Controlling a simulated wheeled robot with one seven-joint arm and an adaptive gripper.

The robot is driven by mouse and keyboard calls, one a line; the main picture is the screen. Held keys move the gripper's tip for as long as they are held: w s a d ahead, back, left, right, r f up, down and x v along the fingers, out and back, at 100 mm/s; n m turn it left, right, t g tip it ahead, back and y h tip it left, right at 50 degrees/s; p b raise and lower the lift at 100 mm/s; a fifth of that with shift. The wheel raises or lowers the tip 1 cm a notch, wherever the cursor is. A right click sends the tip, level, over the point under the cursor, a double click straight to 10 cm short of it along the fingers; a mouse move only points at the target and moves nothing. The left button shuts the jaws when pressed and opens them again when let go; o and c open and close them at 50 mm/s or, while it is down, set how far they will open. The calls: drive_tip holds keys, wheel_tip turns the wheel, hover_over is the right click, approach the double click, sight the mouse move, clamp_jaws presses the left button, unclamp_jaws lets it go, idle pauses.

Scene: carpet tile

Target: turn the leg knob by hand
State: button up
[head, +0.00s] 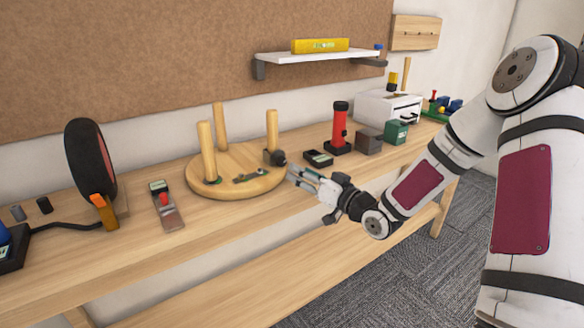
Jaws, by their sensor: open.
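A round wooden stool top (218,185) lies on the workbench with three wooden legs standing up from it. The right leg (272,128) has a dark knob (276,158) low at its base. My gripper (291,172) is open, just right of and slightly below the knob, at the edge of the round top. The fingers point left toward the knob. I cannot tell whether a fingertip touches it. A dark flat tool or bracket (250,176) lies on the round top beside the knob.
A black box (318,158), a red torch-like thing (339,127), a grey block (369,141) and a green box (397,132) stand right. The bench front is clear.

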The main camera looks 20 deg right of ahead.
sight(283, 162)
drive_tip(key=shift+v, duration=2.35)
drive_tip(key=shift+f, duration=0.15)
drive_tip(key=w+a+n+p, duration=0.1)
drive_tip(key=w, duration=0.2)
drive_tip(key=w+a+n+p, duration=0.1)
drive_tip(key=w+a, duration=0.1)
drive_tip(key=w, duration=0.2)
drive_tip(key=w+a+n, duration=0.1)
drive_tip(key=w+a, duration=0.1)
drive_tip(key=w, duration=0.1)
drive_tip(key=shift+w+a+r+n+p, duration=0.1)
drive_tip(key=shift+w+r+n+p, duration=0.2)
drive_tip(key=shift+w+p, duration=0.1)
drive_tip(key=shift+f, duration=0.1)
clamp_jaws()
